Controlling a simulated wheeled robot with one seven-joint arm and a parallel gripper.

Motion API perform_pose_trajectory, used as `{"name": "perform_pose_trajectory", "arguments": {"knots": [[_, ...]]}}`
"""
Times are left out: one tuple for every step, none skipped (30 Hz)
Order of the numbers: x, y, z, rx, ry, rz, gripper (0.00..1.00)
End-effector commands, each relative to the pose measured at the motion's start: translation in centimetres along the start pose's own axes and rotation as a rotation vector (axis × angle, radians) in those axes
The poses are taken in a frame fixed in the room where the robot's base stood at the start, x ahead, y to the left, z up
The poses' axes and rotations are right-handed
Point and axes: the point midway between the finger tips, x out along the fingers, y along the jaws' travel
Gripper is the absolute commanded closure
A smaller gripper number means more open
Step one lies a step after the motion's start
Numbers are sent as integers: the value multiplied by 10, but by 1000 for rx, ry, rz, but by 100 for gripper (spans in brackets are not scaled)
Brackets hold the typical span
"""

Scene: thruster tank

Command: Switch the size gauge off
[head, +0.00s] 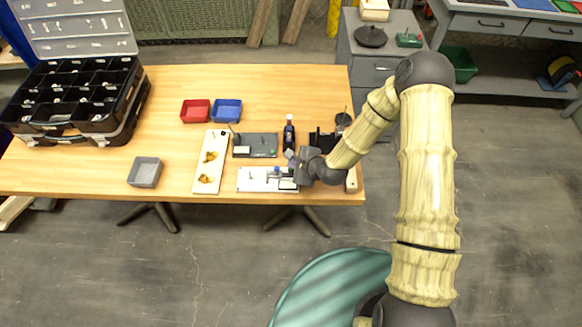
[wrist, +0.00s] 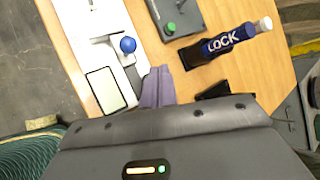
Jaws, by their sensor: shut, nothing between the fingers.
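A flat white device (head: 252,184) lies near the front edge of the wooden table, left of my gripper; it looks like the size gauge, though no label is readable. In the wrist view, the white device (wrist: 78,38) carries a round blue knob (wrist: 127,44) and a pale rectangular panel (wrist: 105,89) in a dark frame. I cannot read anything on the panel. My gripper (wrist: 157,72) is shut and empty, with its fingertips just beside the device's right edge, near the blue knob. Contact cannot be told. In the head view my gripper (head: 294,166) partly covers the device's right end.
A dark grey plate (head: 243,139) with a green knob (wrist: 171,27) lies behind the device. A blue bottle (wrist: 228,40) marked LOCK stands close to my gripper. A long white tray (head: 211,141) is to the left. Red (head: 195,110) and blue (head: 227,110) bins stand farther back.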

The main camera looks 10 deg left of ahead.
Motion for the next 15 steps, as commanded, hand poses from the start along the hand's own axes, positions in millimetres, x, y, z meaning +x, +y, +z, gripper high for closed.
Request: {"name": "perform_pose_trajectory", "arguments": {"knots": [[-2, -2, 2, 0, 0, 0, 100], [-4, -3, 3, 1, 0, -1, 100], [-6, -5, 4, 1, 0, -1, 100], [-8, -6, 6, 1, 0, -1, 100], [-10, -8, 7, 2, 0, -1, 100], [-13, -9, 9, 2, 0, -1, 100], [-14, -11, 10, 2, 0, -1, 100], [-16, -12, 12, 1, 0, -1, 100], [-18, -14, 13, 1, 0, -1, 100], [-20, -15, 14, 1, 0, -1, 100], [-22, -16, 16, 0, 0, -1, 100], [-24, -18, 17, 0, 0, -1, 100], [-25, -19, 18, 0, 0, -1, 100], [-27, -20, 20, 0, 0, -1, 100], [-29, -22, 21, 0, 0, -1, 100]]}}
